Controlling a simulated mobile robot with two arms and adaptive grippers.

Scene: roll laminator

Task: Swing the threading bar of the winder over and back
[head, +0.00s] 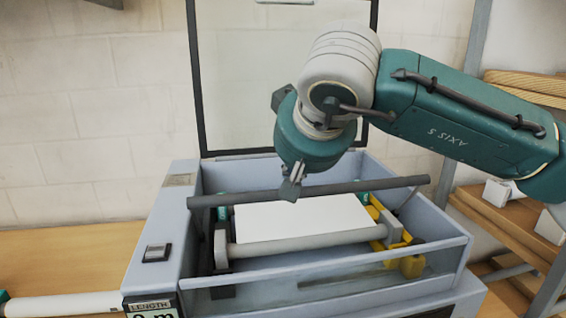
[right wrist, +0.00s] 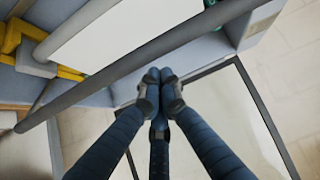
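The winder (head: 160,235) is a pale blue-grey open-topped box. A long dark grey bar (head: 370,187), which looks like the threading bar, lies across its top from left to right. My right gripper (head: 291,188) reaches down from the right and its tips are at the middle of this bar. In the right wrist view the fingers (right wrist: 160,76) are shut together with nothing between them. Their tips are right beside the bar (right wrist: 110,75); I cannot tell whether they touch it. My left gripper is not in view.
Inside the winder are a white sheet (head: 300,219), a lighter grey roller (head: 300,243) and yellow parts (head: 412,266). A dark-framed clear lid (head: 245,100) stands open behind. A white roll (head: 65,306) lies on the wooden table at left. Wooden shelves (head: 500,225) stand at right.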

